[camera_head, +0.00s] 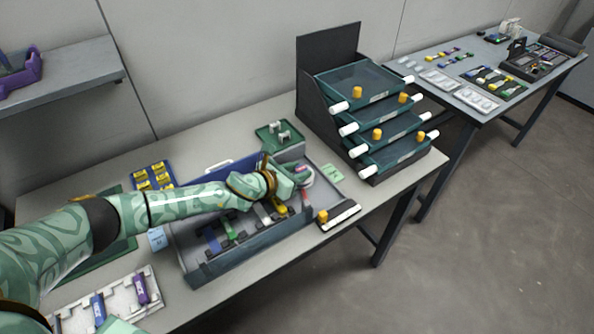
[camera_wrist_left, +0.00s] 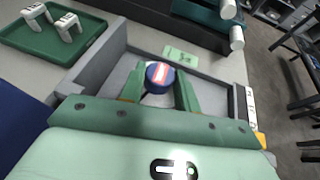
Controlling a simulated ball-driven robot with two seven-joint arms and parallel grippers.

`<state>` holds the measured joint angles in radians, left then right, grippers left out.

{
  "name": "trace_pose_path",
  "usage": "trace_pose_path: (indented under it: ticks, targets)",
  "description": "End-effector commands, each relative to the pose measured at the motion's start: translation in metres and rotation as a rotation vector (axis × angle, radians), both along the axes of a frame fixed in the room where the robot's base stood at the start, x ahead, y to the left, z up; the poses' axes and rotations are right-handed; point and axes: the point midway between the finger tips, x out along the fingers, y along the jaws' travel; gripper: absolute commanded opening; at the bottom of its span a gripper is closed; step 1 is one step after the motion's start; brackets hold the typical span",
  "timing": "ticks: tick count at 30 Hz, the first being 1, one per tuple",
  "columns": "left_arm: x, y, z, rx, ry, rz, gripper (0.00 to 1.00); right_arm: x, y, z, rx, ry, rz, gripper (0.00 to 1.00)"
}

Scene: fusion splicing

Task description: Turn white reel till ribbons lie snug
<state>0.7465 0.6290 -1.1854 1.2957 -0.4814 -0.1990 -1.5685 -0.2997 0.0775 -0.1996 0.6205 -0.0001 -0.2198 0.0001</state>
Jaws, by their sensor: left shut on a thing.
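In the left wrist view a round blue top with a red and white stripe (camera_wrist_left: 160,74) sits between my fingers. My left gripper (camera_head: 296,174) is shut on this round part; the fingers also show in the wrist view (camera_wrist_left: 159,90). Blue (camera_head: 211,239), green (camera_head: 229,230) and yellow (camera_head: 279,205) pieces lie in the tray. My arm covers part of it, and I cannot make out the ribbons. My right gripper is not in view.
A green tray with white clips (camera_head: 280,135) stands behind the tray. A dark rack of drawers (camera_head: 330,70) is at the back right. A white holder (camera_head: 120,308) is front left.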

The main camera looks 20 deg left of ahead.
Motion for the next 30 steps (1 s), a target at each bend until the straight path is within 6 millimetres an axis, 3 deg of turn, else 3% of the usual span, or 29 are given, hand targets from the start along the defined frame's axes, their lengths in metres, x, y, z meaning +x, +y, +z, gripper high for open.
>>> trace_pose_path:
  ticks: [7, 17, 18, 20, 30]
  targets:
    - [-0.002, -0.005, 0.006, -0.003, 0.000, 0.203, 0.09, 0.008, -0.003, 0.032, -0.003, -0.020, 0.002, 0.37]
    - [-0.001, -0.004, 0.000, 0.001, 0.000, 0.255, 0.09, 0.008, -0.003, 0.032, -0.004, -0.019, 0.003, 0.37]
    - [-0.001, -0.004, 0.000, 0.001, 0.000, 0.255, 0.35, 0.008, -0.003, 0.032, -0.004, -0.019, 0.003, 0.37]
    - [-0.002, -0.004, 0.000, 0.000, 0.000, 0.254, 0.52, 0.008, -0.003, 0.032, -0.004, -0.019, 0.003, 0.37]
    - [-0.004, -0.003, 0.002, 0.001, 0.001, 0.254, 0.54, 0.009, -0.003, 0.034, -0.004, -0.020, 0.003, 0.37]
